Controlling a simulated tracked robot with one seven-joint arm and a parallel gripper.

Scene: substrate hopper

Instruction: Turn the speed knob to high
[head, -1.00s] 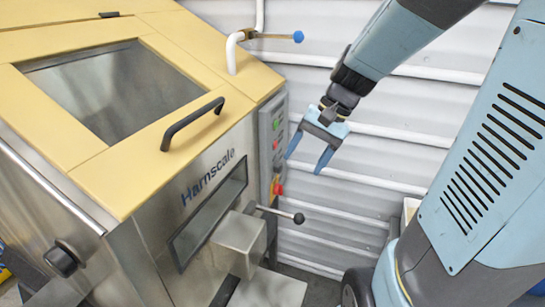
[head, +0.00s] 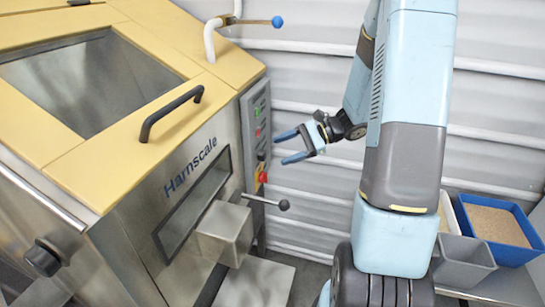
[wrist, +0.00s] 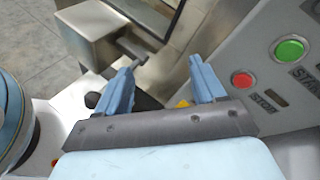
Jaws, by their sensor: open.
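The hopper machine's control panel (head: 257,130) is on its right side, seen at a steep angle in the head view. A small dark knob-like part (head: 261,156) sits on it above a red and yellow switch (head: 263,177); I cannot tell any speed marking or pointer. My gripper (head: 281,148) is open and empty, its blue fingers pointing left towards the panel, seemingly apart from it. In the wrist view my gripper (wrist: 160,66) shows both fingers apart, with a bit of yellow (wrist: 183,103) partly hidden behind them. The panel's green button (wrist: 289,50) and red button (wrist: 242,79) are to the right.
A lever with a black ball (head: 283,204) sticks out below the panel, near my gripper. A blue-ended handle (head: 277,22) is above. A blue bin (head: 497,228) and a grey bin (head: 463,262) stand right of my base. A ribbed wall is behind.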

